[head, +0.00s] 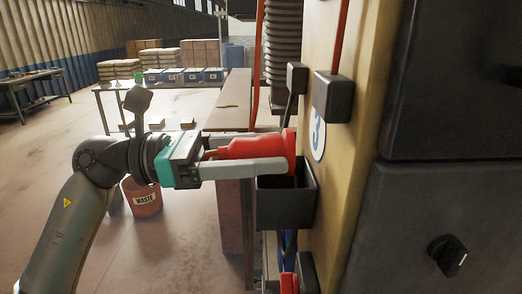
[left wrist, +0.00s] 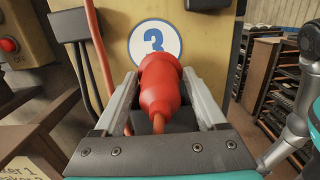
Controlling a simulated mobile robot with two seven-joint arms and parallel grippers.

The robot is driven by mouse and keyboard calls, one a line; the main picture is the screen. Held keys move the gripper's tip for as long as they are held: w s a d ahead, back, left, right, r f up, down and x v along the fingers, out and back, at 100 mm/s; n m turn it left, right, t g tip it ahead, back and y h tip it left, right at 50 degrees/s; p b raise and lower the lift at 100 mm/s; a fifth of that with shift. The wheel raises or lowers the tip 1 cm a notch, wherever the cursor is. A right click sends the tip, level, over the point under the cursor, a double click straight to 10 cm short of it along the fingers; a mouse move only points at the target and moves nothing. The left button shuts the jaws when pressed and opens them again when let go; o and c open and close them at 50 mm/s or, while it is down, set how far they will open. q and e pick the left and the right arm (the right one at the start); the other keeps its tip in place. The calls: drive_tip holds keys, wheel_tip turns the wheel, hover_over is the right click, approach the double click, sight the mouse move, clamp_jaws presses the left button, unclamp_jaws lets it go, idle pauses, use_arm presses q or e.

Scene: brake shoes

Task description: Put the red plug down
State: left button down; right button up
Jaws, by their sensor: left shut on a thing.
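The red plug (head: 245,148) is held lying level between the two grey fingers of my left gripper (head: 284,153). In the left wrist view the red plug (left wrist: 161,88) sits between the fingers, its wide end toward the yellow panel and its cable end toward me. In the head view the plug's wide end is just above a black open-topped holder (head: 287,203) on the panel's side. I cannot tell if the plug touches the holder. My right gripper does not show.
The yellow panel (head: 357,120) bears a round blue number 3 sign (head: 318,135). Black boxes (head: 332,97) with red cables are fixed above the holder. A dark cabinet (head: 440,220) stands close on the right. A red waste bin (head: 143,198) stands on the floor.

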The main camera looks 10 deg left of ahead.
use_arm(q)
drive_tip(key=shift+f, duration=0.4)
unclamp_jaws()
drive_tip(key=shift+r, duration=0.1)
drive_tip(key=shift+r, duration=0.1)
drive_tip(key=shift+r+p, duration=0.35)
drive_tip(key=shift+r, duration=0.05)
drive_tip(key=b+v, duration=0.3)
drive_tip(key=v, duration=0.9)
drive_tip(key=shift+f+b, duration=0.2)
drive_tip(key=shift+b, duration=0.1)
drive_tip(key=shift+w, duration=0.1)
